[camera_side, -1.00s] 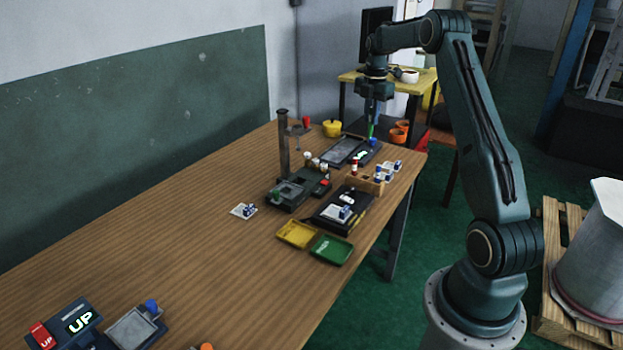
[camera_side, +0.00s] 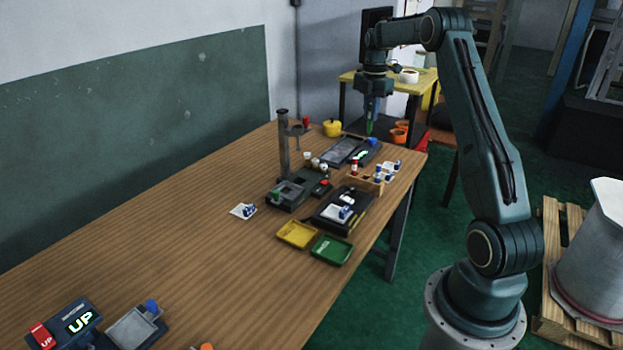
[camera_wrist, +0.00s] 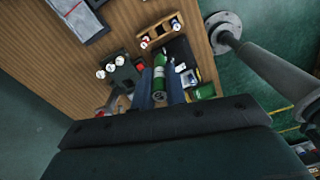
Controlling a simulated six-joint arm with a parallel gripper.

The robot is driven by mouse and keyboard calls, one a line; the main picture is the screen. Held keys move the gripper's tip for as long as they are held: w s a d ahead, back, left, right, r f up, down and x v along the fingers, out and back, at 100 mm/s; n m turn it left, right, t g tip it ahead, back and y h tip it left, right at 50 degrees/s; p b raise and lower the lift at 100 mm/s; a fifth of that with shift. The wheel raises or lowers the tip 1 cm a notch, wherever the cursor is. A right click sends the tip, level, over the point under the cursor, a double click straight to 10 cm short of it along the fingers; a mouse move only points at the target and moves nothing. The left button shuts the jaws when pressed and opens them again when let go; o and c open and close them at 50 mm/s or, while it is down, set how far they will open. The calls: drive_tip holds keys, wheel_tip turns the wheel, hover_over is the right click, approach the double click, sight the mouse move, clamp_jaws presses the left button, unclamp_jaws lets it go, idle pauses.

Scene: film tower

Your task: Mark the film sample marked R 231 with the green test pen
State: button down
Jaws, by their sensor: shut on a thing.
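My gripper (camera_side: 371,100) is shut on the green test pen (camera_side: 370,122), held upright in the air above the far end of the table. In the wrist view the pen (camera_wrist: 160,75) sits between the two fingers. A film sample (camera_side: 335,213) with a blue-and-white piece on it lies on a black tray (camera_side: 325,221). Another film sample (camera_side: 239,211) lies on the bare table to the left. More samples (camera_side: 390,167) lie near the right edge. The marks on the samples are too small to read.
A wooden rack (camera_side: 365,182) with small bottles stands near the black tray. A dark device with a post (camera_side: 284,150) stands left of it. Yellow (camera_side: 297,234) and green (camera_side: 331,250) trays lie in front. The table's left middle is clear.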

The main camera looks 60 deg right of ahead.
drive_tip(key=a+f, duration=0.5)
drive_tip(key=a, duration=0.5)
drive_tip(key=a+f, duration=0.6)
drive_tip(key=a, duration=0.4)
drive_tip(key=shift+w+a, duration=0.15)
drive_tip(key=shift+w, duration=0.15)
drive_tip(key=shift+f, duration=0.2)
drive_tip(key=shift+f, duration=2.45)
drive_tip(key=shift+f, duration=0.35)
drive_tip(key=shift+d, duration=1.05)
idle(1.7)
